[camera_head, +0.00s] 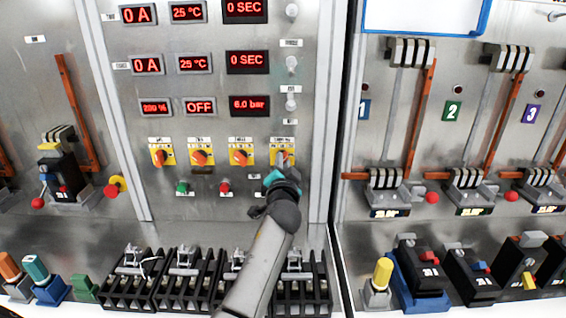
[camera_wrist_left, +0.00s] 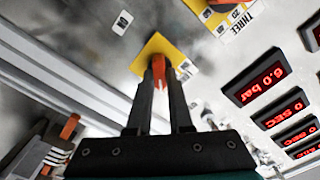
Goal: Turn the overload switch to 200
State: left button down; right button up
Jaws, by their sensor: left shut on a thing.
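A row of orange rotary switches on yellow plates runs across the middle panel; their labels are too small to read in the head view. My left gripper (camera_head: 283,168) is at the rightmost switch (camera_head: 276,153) and partly covers it. In the left wrist view my left gripper (camera_wrist_left: 160,75) is shut on this switch's orange knob (camera_wrist_left: 185,68), in front of its yellow plate (camera_wrist_left: 159,45). I cannot tell which switch is the overload one. A red display (camera_head: 157,107) appears to read 200 %. My right gripper is not in view.
Other displays read OFF (camera_head: 199,106) and 6.0 bar (camera_head: 249,105). A green button (camera_head: 182,187) and a red button (camera_head: 224,186) sit below the switches. Black breaker racks (camera_head: 130,285) stand below. Large levers (camera_head: 421,118) fill the right panel.

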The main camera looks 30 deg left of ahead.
pick_arm(q)
jog(key=shift+r, duration=0.1)
jog(key=c, duration=0.8)
grip_release()
jog(key=v, duration=1.5)
jog(key=shift+s+b, duration=0.15)
jog(key=shift+b, duration=0.15)
